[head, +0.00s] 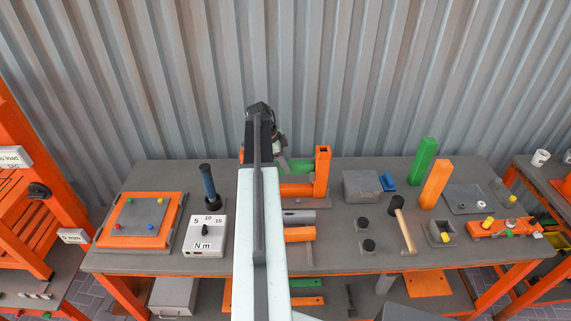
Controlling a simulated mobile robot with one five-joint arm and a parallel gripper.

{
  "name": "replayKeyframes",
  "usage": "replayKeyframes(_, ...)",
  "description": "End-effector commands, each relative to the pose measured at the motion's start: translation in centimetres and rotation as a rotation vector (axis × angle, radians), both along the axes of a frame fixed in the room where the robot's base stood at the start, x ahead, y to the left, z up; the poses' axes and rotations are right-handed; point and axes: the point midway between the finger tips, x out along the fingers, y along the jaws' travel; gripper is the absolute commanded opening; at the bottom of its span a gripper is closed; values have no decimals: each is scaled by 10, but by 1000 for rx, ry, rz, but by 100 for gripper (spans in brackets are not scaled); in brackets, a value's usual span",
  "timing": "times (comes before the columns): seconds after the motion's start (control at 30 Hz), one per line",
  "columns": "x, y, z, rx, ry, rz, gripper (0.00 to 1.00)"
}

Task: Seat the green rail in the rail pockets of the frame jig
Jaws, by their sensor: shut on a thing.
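The green rail (300,165) shows as a short green stretch at the back of the table, between my gripper and an upright orange post. My gripper (283,164) is at the far end of my arm, shut on the rail; its fingertips are small here and partly hidden. The frame jig (297,190) lies below and right of it, with orange pieces and the orange post (322,170) at its right. My arm covers the jig's left part. I cannot tell whether the rail touches the pockets.
To the right are a grey box (361,187), a mallet (403,228), a green post (424,160) and an orange post (435,184). A corrugated wall (400,80) closes the back.

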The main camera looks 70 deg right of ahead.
Motion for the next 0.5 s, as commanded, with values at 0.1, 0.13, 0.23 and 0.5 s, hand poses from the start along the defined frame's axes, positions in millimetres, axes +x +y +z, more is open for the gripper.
replayKeyframes(0.1, 0, 0, -2, 0, 0, 0, 38)
replayKeyframes(0.13, 0, 0, -1, 0, 0, 0, 46)
replayKeyframes(0.23, 0, 0, -1, 0, 0, 0, 52)
replayKeyframes(0.5, 0, 0, 0, 0, 0, 0, 52)
